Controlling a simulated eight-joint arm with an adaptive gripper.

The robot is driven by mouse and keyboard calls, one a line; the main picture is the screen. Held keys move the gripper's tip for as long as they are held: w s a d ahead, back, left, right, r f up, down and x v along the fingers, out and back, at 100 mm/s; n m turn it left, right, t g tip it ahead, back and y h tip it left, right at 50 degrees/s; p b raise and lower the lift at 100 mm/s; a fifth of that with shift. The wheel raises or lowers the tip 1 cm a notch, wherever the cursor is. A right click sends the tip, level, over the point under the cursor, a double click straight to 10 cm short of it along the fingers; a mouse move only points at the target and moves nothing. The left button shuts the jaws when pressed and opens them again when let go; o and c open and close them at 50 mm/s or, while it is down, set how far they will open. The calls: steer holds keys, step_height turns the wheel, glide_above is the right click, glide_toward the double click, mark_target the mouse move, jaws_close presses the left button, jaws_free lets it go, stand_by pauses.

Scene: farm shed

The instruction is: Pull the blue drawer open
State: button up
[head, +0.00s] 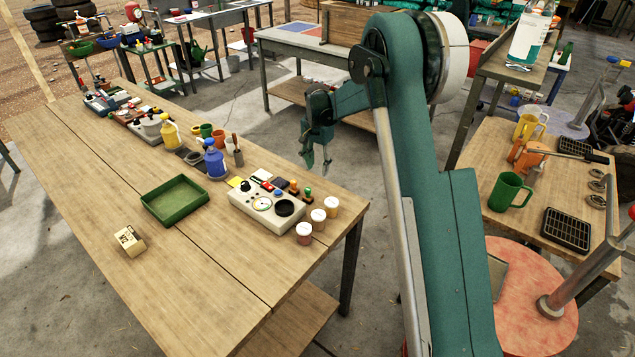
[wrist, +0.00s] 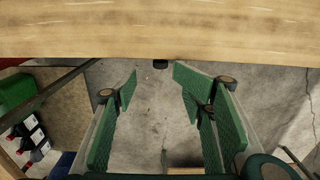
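No blue drawer can be clearly made out in either view. My gripper (head: 317,158) hangs over the floor beyond the far long edge of the wooden workbench (head: 215,262), fingers pointing down. In the wrist view, my gripper (wrist: 155,86) is open, with only concrete floor between its two green fingers. A wooden surface (wrist: 150,30) fills the top of that view. A small dark knob-like piece (wrist: 160,64) shows just under its edge; I cannot tell what it belongs to.
The workbench holds a green tray (head: 175,200), a control box (head: 266,207), a blue bottle (head: 215,160) and small jars (head: 318,218). A second table with a green mug (head: 509,191) stands right. In the wrist view, a green container (wrist: 15,92) and dark bottles (wrist: 36,145) are at left.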

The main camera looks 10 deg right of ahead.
steer(key=shift+w+d+f, duration=0.15)
steer(key=shift+w+f, duration=0.1)
steer(key=shift+f, duration=0.55)
steer(key=shift+w, duration=0.1)
steer(key=shift+f, duration=0.1)
steer(key=shift+f+b, duration=0.75)
steer(key=shift+f, duration=3.05)
jaws_close()
steer(key=shift+d, duration=0.1)
